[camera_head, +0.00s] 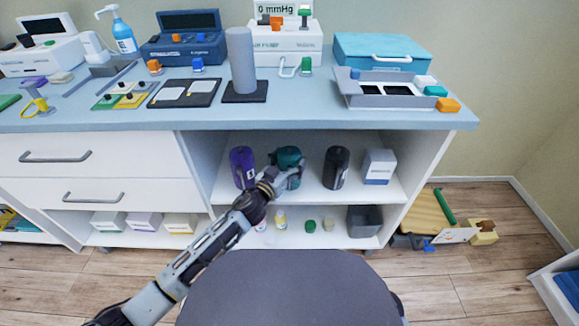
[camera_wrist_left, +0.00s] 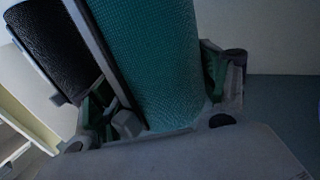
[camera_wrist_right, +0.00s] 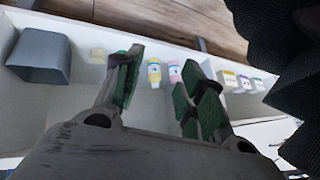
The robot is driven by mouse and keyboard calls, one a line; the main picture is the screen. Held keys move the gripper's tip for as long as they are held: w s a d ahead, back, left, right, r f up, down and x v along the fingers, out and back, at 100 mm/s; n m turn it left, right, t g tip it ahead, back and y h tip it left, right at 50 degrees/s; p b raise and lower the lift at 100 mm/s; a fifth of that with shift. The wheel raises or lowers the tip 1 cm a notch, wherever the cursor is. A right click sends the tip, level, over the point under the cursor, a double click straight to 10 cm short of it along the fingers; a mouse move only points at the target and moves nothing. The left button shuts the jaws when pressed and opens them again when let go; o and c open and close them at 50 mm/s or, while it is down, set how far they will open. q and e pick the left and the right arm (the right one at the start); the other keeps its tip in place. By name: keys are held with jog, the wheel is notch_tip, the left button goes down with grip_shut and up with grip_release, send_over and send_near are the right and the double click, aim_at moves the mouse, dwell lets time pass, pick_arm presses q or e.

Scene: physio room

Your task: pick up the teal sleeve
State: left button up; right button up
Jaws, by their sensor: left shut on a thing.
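The teal sleeve (camera_head: 288,155) is a textured cylinder on the upper open shelf, between a purple sleeve (camera_head: 242,166) and a black sleeve (camera_head: 336,168). My left gripper (camera_head: 286,177) reaches in from the front and covers its lower part. In the left wrist view the teal sleeve (camera_wrist_left: 155,60) fills the space between the fingers, which are shut on it. Whether its base touches the shelf is hidden. My right gripper (camera_wrist_right: 160,86) shows only in its wrist view, with its fingers apart and nothing between them.
A white box (camera_head: 378,167) stands right of the black sleeve. The shelf below holds small bottles (camera_head: 280,219) and a grey bin (camera_head: 363,221). The blue counter (camera_head: 300,118) overhangs the shelf. White drawers (camera_head: 90,178) stand to the left.

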aim_at(289, 150)
pick_arm(q)
jog(key=shift+r, duration=0.2)
pick_arm(e)
jog(key=shift+s, duration=0.2)
pick_arm(q)
jog(key=shift+r, duration=0.15)
jog(key=shift+r+p, duration=0.75)
jog(key=shift+r, duration=0.15)
notch_tip(289, 150, up, 6)
jog(key=p, duration=0.3)
jog(key=shift+f, duration=0.25)
jog(key=shift+r+p, duration=0.45)
jog(key=shift+r, duration=0.6)
pick_arm(e)
notch_tip(289, 150, up, 10)
jog(key=d+n+g+h, duration=0.1)
jog(key=d+g, duration=0.1)
jog(key=shift+s+d+r+h, duration=0.15)
jog(key=shift+s+d+h, duration=0.05)
jog(key=shift+s+h, duration=0.1)
pick_arm(q)
jog(key=shift+s, duration=0.1)
pick_arm(e)
jog(key=shift+s, duration=0.1)
